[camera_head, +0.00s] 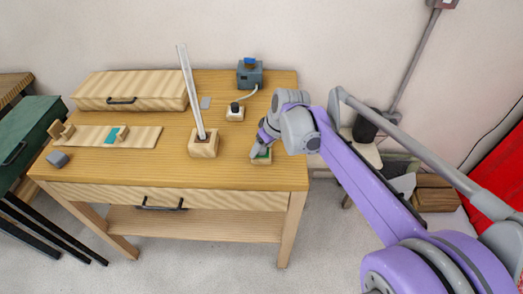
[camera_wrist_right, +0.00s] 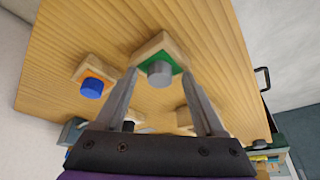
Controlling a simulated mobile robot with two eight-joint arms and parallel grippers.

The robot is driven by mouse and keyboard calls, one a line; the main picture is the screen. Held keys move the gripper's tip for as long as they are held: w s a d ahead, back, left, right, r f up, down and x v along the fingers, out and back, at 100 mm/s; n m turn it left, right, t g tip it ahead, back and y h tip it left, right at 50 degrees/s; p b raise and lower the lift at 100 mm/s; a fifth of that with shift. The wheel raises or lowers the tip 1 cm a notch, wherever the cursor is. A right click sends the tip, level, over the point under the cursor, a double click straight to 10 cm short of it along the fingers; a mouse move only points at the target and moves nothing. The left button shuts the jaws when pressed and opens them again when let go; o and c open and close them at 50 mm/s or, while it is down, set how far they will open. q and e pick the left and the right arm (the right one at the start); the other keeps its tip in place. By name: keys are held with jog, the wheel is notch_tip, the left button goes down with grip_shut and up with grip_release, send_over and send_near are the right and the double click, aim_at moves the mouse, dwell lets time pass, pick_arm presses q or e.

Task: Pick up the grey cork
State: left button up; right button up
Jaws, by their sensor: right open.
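The grey cork (camera_wrist_right: 159,73) is a short grey cylinder in the right wrist view. It stands on a green-topped wooden block (camera_wrist_right: 150,45). In the head view this block (camera_head: 262,160) sits near the table's front right, and my gripper hides the cork. My right gripper (camera_head: 259,150) points down over the block. In the right wrist view its open fingers (camera_wrist_right: 159,75) lie on either side of the cork, with gaps visible on both sides. I cannot tell how far the fingertips are above the block. My left gripper is not in view.
A blue cork (camera_wrist_right: 92,88) stands on an orange-topped block beside the green one. A tall glass rod (camera_head: 190,85) leans in a wooden block (camera_head: 203,145) left of my gripper. A grey device (camera_head: 249,75) stands behind. The front middle of the table (camera_head: 120,168) is clear.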

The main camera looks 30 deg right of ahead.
grip_shut()
jog(key=shift+r, duration=0.1)
